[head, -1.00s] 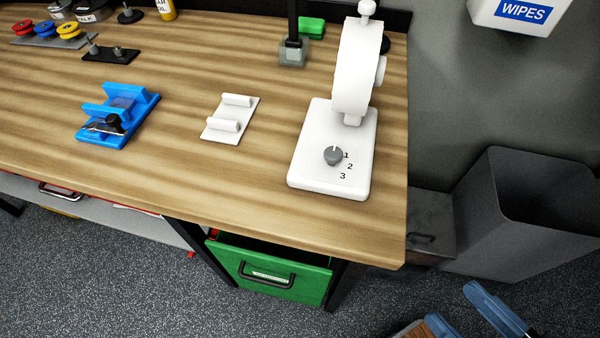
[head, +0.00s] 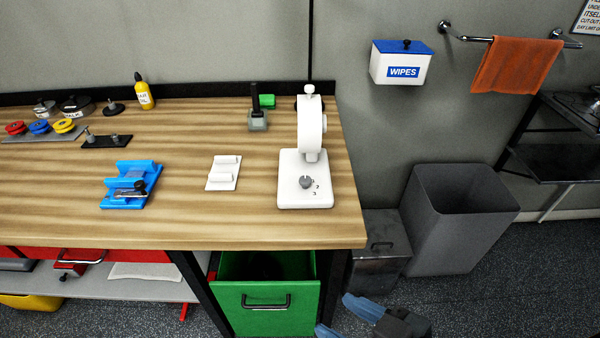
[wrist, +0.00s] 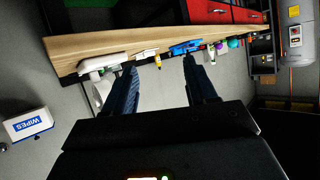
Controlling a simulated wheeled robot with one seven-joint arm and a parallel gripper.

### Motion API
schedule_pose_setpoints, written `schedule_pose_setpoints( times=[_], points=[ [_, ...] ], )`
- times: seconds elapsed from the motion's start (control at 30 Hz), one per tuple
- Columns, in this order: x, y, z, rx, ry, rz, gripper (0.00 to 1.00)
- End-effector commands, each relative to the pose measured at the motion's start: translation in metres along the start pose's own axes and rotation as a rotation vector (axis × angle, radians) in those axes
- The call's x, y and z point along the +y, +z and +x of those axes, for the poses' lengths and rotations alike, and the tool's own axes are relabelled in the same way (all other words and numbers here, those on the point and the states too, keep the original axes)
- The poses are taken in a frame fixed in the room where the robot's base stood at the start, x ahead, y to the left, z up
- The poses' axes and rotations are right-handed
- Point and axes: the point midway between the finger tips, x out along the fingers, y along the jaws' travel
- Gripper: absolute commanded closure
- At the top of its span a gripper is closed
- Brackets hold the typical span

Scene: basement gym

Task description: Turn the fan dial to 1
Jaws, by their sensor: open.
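The white desk fan (head: 312,130) stands upright near the right end of the wooden bench; it also shows in the wrist view (wrist: 98,64), partly behind a finger. Its grey dial (head: 306,182) sits on the white base (head: 300,201), with the numbers 1, 2 and 3 to its right. The dial's pointer mark is too small to read clearly now; a second ago it pointed away from the bench front, just left of the 1. My gripper (head: 343,318) is open and empty, low in front of the bench, apart from the fan; its blue fingers show in the wrist view (wrist: 160,80).
A white bracket (head: 224,172) and blue fixture (head: 130,187) lie left of the fan. A green drawer (head: 267,308) stands open below the bench (head: 190,223). A grey bin (head: 455,225) stands right of it. A wipes box (head: 401,64) hangs on the wall.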

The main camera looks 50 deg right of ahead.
Motion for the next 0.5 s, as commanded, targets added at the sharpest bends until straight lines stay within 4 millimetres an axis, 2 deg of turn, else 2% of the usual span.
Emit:
schedule_pose_setpoints(
  times=[0.03,0.27,0.5],
  points=[
    [0.000,-0.007,0.011,-0.013,0.011,0.015,0.44],
    [0.007,-0.019,0.078,-0.133,0.058,0.090,0.44],
    [0.032,-0.048,0.140,-0.280,0.107,0.148,0.44]
  ],
)
